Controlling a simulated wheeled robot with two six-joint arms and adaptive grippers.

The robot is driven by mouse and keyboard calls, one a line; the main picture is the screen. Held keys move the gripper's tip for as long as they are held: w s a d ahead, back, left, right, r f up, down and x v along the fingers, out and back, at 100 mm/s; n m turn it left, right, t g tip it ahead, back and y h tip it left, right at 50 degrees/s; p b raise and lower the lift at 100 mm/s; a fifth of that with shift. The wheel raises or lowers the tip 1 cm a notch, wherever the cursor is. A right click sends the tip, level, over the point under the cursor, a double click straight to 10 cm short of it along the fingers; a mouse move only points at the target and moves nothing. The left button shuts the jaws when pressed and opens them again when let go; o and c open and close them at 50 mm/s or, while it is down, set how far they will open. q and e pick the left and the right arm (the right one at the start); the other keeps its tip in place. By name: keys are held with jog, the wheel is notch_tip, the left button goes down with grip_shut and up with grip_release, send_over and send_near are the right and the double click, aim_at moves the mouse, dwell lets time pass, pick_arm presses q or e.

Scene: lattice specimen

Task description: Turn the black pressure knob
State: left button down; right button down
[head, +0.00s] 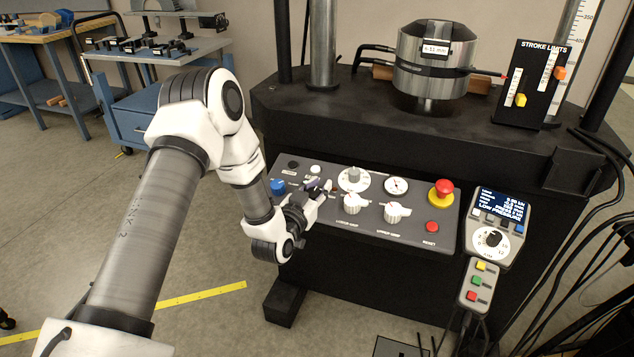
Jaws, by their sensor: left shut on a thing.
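My left gripper (319,189) is at the left part of the sloped grey control panel (420,229). Its fingers are shut on a small control there, taken to be the black pressure knob, which the fingers and wrist mostly hide. How far the knob is turned cannot be seen. The display (499,206) on the pendant at the right reads "LOW PRESSURE". My right gripper is not in view.
Close to my gripper are a blue knob (277,186), a white button (315,169) and a dial with a grey knob (353,175). White grip knobs (396,212), a red emergency button (442,187) and a red reset button (432,227) lie further right. Cables hang at the far right.

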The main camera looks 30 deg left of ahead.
pick_arm(q)
jog(key=m+h+p, duration=0.1)
jog(key=h, duration=0.1)
jog(key=m+h+p, duration=0.1)
jog(key=m+h, duration=0.1)
jog(key=shift+s+d, duration=0.1)
jog(key=shift+d, duration=0.1)
jog(key=shift+d+f+m+g+h+p, duration=0.15)
jog(key=shift+m+g+h+p, duration=0.1)
jog(key=shift+m+h, duration=0.5)
jog(key=shift+d+f+m+g+h+p, duration=0.15)
jog(key=shift+m+h+p, duration=0.1)
jog(key=shift+m+h, duration=0.5)
jog(key=shift+r+h, duration=0.1)
jog(key=shift+h, duration=0.3)
jog(key=c, duration=1)
grip_release()
jog(key=shift+s+a+r, duration=0.1)
